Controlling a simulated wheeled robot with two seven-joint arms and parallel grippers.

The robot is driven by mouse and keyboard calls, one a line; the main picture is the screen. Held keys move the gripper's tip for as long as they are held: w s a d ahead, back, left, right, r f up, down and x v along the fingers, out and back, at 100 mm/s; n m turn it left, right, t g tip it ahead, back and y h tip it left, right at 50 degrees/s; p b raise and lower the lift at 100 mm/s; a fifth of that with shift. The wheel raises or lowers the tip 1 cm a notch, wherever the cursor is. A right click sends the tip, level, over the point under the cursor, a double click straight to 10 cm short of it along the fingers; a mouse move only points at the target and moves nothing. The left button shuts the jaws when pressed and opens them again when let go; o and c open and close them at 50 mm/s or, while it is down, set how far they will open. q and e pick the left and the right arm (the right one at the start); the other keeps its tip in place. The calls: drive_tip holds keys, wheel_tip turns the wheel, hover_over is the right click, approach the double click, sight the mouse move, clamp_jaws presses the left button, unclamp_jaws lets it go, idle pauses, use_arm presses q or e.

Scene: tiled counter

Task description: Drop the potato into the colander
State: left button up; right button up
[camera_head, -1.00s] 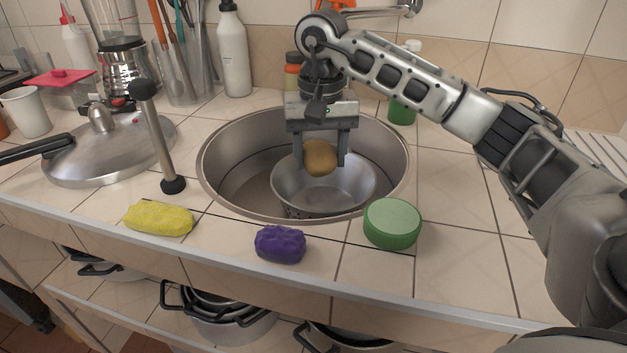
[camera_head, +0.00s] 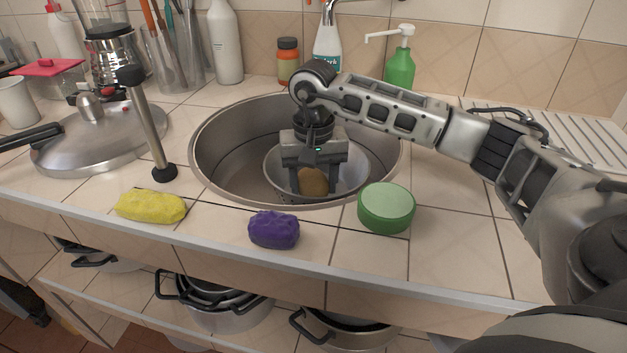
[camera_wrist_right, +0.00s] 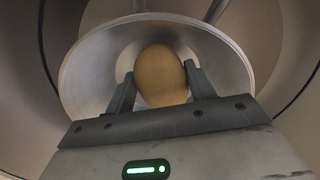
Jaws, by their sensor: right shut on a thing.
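The brown potato (camera_head: 313,181) is between the fingers of my right gripper (camera_head: 313,188), which is shut on it. The potato also shows in the wrist view (camera_wrist_right: 161,76), with a finger on each side. The metal colander (camera_head: 355,172) sits in the round sink. The gripper and potato are down inside the colander's opening, and the gripper hides part of the bowl. Whether the potato touches the colander's bottom I cannot tell. My left gripper is not in view.
The round sink (camera_head: 215,150) is set in the tiled counter. A yellow sponge (camera_head: 150,206), a purple object (camera_head: 274,230) and a green round container (camera_head: 386,208) lie along the front edge. A pot lid (camera_head: 95,135) and a standing grey rod (camera_head: 148,125) are at left. Bottles stand behind.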

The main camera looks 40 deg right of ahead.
sight(313, 177)
drive_tip(key=shift+f+b, duration=0.35)
drive_tip(key=shift+f, duration=0.2)
drive_tip(key=o, duration=1.1)
drive_tip(key=shift+r, duration=0.1)
wheel_tip(313, 177, up, 13)
drive_tip(key=shift+r+p, duration=0.1)
drive_tip(key=shift+p, duration=0.7)
